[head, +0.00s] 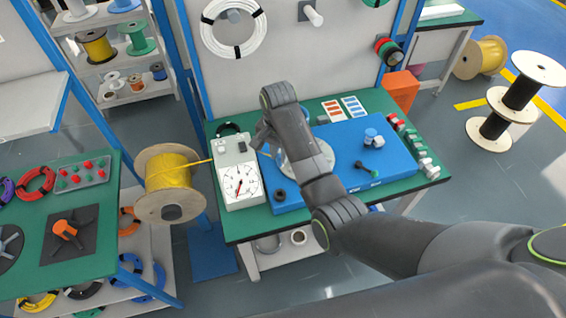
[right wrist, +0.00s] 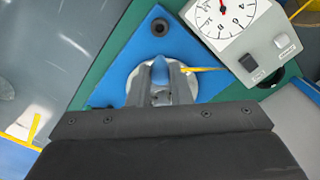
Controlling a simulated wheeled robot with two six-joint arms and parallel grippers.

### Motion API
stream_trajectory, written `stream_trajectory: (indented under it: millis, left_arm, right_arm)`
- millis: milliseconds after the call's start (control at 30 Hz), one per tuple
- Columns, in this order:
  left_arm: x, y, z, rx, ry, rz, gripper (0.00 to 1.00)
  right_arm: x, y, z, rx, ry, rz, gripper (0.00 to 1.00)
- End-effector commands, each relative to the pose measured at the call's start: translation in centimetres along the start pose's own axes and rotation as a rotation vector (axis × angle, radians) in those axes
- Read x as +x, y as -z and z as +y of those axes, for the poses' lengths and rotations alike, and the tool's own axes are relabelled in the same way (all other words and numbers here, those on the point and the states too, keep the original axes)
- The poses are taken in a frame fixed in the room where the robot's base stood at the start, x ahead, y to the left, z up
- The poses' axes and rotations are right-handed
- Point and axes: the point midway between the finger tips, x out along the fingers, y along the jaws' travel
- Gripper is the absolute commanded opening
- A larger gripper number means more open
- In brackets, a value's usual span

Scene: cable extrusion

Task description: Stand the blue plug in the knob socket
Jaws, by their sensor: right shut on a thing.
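My right gripper (head: 262,140) reaches in from the right over the left part of the blue board (head: 400,160). In the right wrist view its fingers (right wrist: 160,88) are shut on a blue pointed piece, which looks like the blue plug (right wrist: 159,66). The plug shows in front of a pale round disc (right wrist: 136,86) on the board; I cannot tell whether they touch. A dark round socket (head: 280,195) sits near the board's left front corner, also in the wrist view (right wrist: 159,27), apart from the plug. I cannot tell if it is the knob socket. My left gripper is not in view.
A white dial box (head: 238,182) stands left of the board. A yellow cable (head: 196,163) runs from a spool (head: 166,182) toward it. Colored connectors (head: 412,145) line the right edge.

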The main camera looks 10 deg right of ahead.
Motion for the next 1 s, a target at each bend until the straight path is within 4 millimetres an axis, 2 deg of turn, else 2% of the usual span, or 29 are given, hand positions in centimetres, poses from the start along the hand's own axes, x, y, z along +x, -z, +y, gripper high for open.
stream_trajectory:
  millis: [233, 267, 333, 467, 1000]
  left_arm:
    - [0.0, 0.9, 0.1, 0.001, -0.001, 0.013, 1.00]
    - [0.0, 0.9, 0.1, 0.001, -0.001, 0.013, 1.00]
    - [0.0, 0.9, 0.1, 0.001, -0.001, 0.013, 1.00]
    - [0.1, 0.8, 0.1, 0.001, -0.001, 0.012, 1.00]
    - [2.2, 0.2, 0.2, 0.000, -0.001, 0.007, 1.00]
  right_arm:
    - [-0.1, 0.0, 0.0, 0.000, -0.001, -0.001, 0.00]
    - [0.0, 0.0, 0.0, 0.000, -0.001, -0.001, 0.14]
    - [0.0, 0.0, 0.0, 0.000, 0.000, -0.001, 0.06]
    - [0.2, 0.0, 0.0, 0.000, -0.001, -0.001, 0.06]
    - [5.3, 0.0, 0.0, 0.000, -0.001, -0.001, 0.06]
